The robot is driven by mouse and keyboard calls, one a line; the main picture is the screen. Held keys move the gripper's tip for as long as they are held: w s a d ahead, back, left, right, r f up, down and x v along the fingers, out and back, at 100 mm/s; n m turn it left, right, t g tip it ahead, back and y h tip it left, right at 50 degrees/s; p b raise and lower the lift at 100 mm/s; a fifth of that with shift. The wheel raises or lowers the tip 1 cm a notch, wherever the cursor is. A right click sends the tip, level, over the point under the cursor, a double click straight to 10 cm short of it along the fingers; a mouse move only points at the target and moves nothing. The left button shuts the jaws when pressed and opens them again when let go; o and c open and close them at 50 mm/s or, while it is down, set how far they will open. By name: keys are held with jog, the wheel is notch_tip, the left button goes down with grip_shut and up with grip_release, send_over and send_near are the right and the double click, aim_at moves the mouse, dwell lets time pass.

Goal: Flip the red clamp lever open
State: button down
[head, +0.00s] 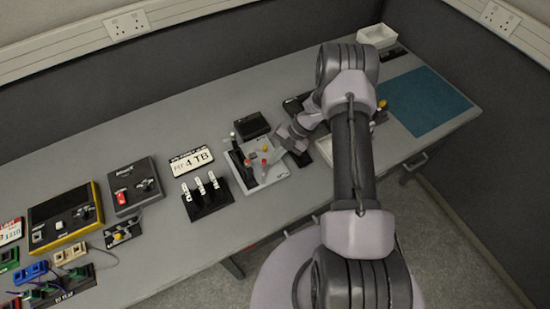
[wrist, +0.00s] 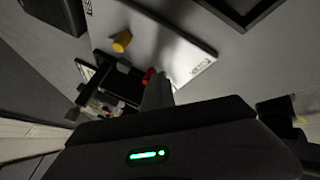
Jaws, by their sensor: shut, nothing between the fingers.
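A light grey board (head: 272,181) stands on the bench left of my arm and carries small red, orange and dark fittings. A small red part (head: 248,163), likely the red clamp lever, stands near its left side. In the wrist view a red part (wrist: 150,74) shows just beyond my finger, partly hidden by it; I cannot tell whether they touch. An orange knob (wrist: 121,41) is beside it on the board. My gripper (head: 274,154) is shut and empty, low over the board's upper part. The lever's exact angle is too small to tell.
A black lever unit (head: 207,196) and a number plate (head: 192,161) stand left of the board. A black box (head: 251,126) is behind it. A grey box with a red switch (head: 121,196) is farther left. The bench front below the board is clear.

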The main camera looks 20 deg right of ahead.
jog(key=shift+w+a+n+g, duration=0.1)
jog(key=shift+w+n+g, duration=0.2)
jog(key=shift+n, duration=0.1)
jog(key=shift+s, duration=0.1)
jog(key=shift+s+a+p, duration=0.35)
jog(key=shift+s+a, duration=0.2)
jog(key=shift+s, duration=0.1)
